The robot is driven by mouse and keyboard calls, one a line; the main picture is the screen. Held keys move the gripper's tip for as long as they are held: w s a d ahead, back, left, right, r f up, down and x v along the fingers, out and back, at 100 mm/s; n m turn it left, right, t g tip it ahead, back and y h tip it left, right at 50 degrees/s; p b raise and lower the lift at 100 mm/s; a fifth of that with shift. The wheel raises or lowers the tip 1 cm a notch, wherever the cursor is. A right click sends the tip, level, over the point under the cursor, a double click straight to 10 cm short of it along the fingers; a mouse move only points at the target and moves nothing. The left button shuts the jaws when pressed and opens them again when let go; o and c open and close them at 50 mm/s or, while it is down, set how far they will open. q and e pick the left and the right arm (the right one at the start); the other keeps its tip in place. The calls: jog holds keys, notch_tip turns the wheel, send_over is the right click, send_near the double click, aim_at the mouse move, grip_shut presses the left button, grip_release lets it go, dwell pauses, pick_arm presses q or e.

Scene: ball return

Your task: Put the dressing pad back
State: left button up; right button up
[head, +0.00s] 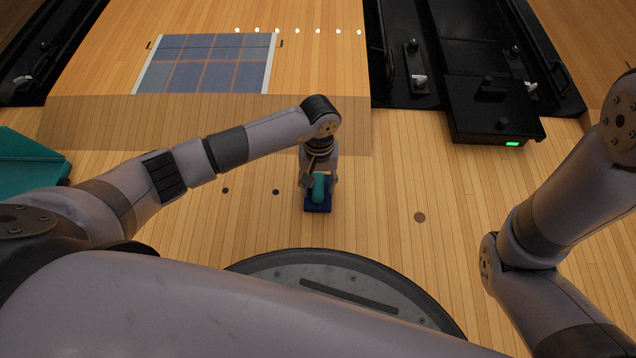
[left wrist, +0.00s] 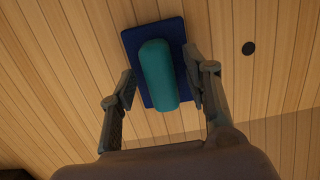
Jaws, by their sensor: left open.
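The dressing pad appears to be the teal rounded block (head: 318,190) on a dark blue flat base (head: 317,208), which rests on the wooden floor in front of me. In the left wrist view the teal block (left wrist: 158,75) lies lengthwise along the blue base (left wrist: 131,42). My left gripper (head: 318,180) is open, pointing down over it. In the left wrist view the fingers stand on either side of the teal block, with a gap visible on the left; contact on the right cannot be told. My right arm shows at the right, but its gripper is out of view.
A black machine with a green light (head: 495,120) stands at the back right. A blue gridded panel (head: 205,63) lies at the back left. A teal object (head: 25,160) is at the left edge. The floor around the blue base is clear, apart from dark round spots.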

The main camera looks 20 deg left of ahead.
aim_at(318, 180)
pick_arm(q)
notch_tip(318, 180, up, 11)
jog(key=w+p, duration=0.1)
jog(key=p, duration=0.5)
jog(key=shift+w+a, duration=0.15)
jog(key=shift+a, duration=0.05)
jog(key=shift+r, duration=0.1)
